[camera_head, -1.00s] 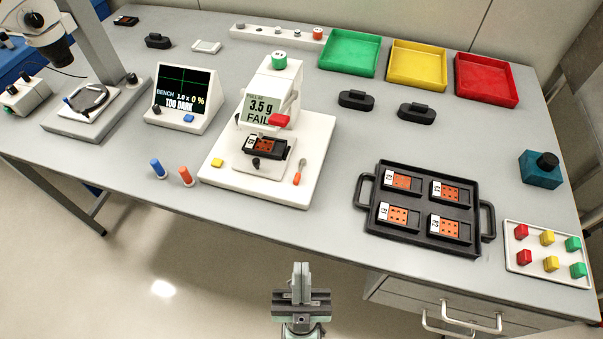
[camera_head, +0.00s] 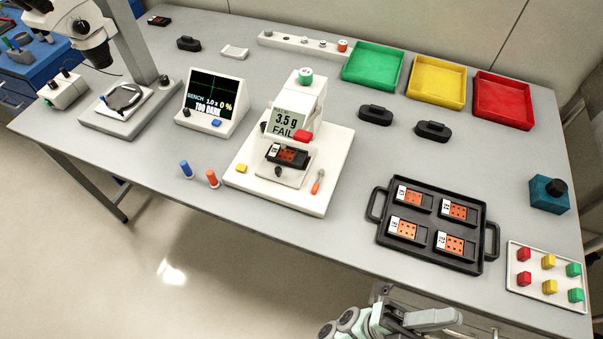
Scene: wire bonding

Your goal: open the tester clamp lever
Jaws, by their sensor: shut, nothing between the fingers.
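The tester (camera_head: 293,104) stands on a white base plate (camera_head: 302,202) near the middle of the table. Its screen (camera_head: 288,122) reads 3.5 g FAIL. A black carrier with an orange part (camera_head: 289,155) sits in the tester's fixture. A small upright lever with an orange handle (camera_head: 318,181) is at the right of the fixture, and a black knob (camera_head: 278,172) is at its front. I cannot tell for certain which is the clamp lever. My gripper (camera_head: 452,318) is shut and empty at the bottom, beyond the table's front edge, well apart from the tester.
A black tray (camera_head: 377,207) with several orange parts lies right of the tester. Blue (camera_head: 186,169) and orange (camera_head: 212,179) pegs stand at its left, near a bench monitor (camera_head: 213,102). Green (camera_head: 372,67), yellow (camera_head: 437,83) and red (camera_head: 503,100) bins are behind.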

